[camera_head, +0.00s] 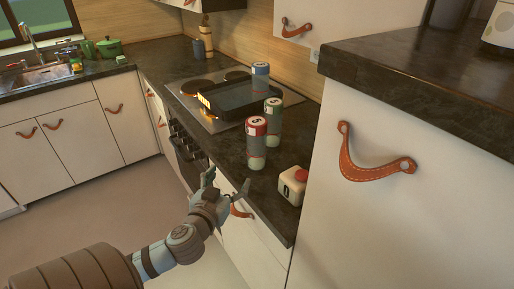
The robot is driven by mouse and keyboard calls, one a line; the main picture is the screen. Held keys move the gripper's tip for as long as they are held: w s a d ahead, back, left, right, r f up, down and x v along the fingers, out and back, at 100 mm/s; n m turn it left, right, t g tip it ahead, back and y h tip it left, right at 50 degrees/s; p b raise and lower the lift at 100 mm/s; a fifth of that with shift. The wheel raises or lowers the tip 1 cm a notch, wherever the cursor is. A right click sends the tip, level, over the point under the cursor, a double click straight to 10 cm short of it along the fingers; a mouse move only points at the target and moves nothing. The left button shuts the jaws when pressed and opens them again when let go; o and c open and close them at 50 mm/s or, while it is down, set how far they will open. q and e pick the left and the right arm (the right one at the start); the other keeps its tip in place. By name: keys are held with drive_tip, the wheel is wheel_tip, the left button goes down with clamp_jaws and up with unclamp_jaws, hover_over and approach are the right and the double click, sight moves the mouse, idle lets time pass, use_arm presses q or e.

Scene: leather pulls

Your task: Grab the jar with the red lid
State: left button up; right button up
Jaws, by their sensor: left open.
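The jar with the red lid (256,145) stands upright on the dark counter in front of the stove. A jar with a green lid (273,124) stands just behind it to the right. A jar with a blue lid (260,82) stands farther back, beside or behind the black pan. My left gripper (228,184) is open and empty, at the counter's front edge, below and left of the red-lidded jar and apart from it. My right gripper is not in view.
A small cream box with a red top (293,185) sits on the counter to the right. A black roasting pan (238,99) lies on the hob. A tall cabinet with a leather pull (372,160) closes off the right side. The floor (95,210) on the left is clear.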

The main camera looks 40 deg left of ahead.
sight(252, 137)
use_arm(q)
drive_tip(key=w+d+r+t+h, duration=0.1)
drive_tip(key=w+r+t, duration=0.15)
drive_tip(key=r, duration=0.35)
drive_tip(key=p+x, duration=0.1)
drive_tip(key=x, duration=1.2)
drive_tip(key=shift+w, duration=0.25)
drive_tip(key=shift+w+a+f, duration=0.1)
drive_tip(key=shift+w, duration=0.1)
clamp_jaws()
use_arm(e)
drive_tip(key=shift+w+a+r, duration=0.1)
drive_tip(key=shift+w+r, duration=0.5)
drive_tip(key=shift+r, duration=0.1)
